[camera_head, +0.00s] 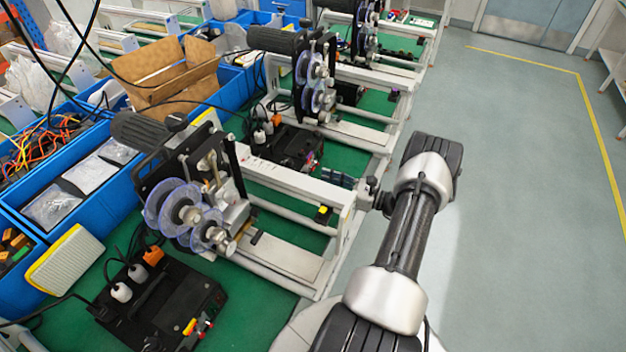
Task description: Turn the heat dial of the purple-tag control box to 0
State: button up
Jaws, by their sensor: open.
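A black control box (285,147) with pale knobs sits on the green bench beside the second coder. Another black control box (165,305), with white knobs and an orange switch, sits at the front left.
The nearest coder (190,205), with clear purple reels, stands between the two boxes. Blue bins (95,180) and an open cardboard box (170,75) line the left. White rails (300,190) edge the bench. The grey floor (530,200) on the right is clear.

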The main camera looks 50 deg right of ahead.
jog(key=shift+x, duration=2.25)
grip_shut()
jog(key=shift+n+b, duration=0.4)
jog(key=shift+b, duration=0.05)
jog(key=shift+n+b, duration=1.1)
jog(key=shift+n, duration=1.3)
grip_release()
